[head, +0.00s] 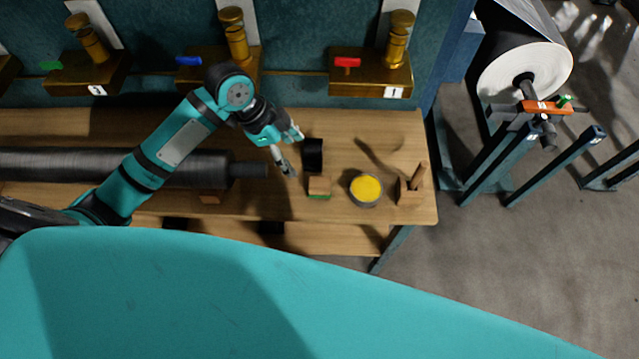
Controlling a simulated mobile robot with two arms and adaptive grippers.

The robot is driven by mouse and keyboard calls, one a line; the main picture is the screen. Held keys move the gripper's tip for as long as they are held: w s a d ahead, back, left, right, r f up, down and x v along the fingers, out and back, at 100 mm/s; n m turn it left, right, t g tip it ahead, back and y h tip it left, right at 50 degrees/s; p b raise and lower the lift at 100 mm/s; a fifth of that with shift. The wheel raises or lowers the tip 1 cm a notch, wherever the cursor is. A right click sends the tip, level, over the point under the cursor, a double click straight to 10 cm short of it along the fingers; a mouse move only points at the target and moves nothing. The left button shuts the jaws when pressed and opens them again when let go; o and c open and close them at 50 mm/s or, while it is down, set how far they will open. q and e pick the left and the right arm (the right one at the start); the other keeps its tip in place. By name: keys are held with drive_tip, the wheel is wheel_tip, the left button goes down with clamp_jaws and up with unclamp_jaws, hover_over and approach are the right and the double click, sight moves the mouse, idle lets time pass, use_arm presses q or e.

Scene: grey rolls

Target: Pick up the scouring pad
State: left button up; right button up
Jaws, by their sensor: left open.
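A small tan block with a green lower edge (319,187), which looks like the scouring pad, lies on the wooden bench (340,216) near its front. My left gripper (292,152) is open, with its two fingers spread apart. It is above and to the left of the pad in the head view, and nothing shows between its fingers. I cannot tell its height above the bench. My right gripper is not in view.
A round tin with yellow contents (366,188) and a wooden block with a peg (411,187) stand to the right. A long dark roller (60,164) lies along the left.

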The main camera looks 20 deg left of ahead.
use_arm(q)
drive_tip(key=p, duration=0.3)
approach(319, 183)
drive_tip(key=x, duration=0.5)
drive_tip(key=shift+s+d+f, duration=0.1)
drive_tip(key=shift+d+f, duration=0.05)
drive_tip(key=shift+d, duration=0.05)
drive_tip(key=shift+d+f, duration=0.1)
drive_tip(key=shift+f, duration=0.1)
drive_tip(key=p+x, duration=0.1)
drive_tip(key=x, duration=0.3)
drive_tip(key=shift+f, duration=0.4)
drive_tip(key=c, duration=1.3)
drive_tip(key=shift+r, duration=0.1)
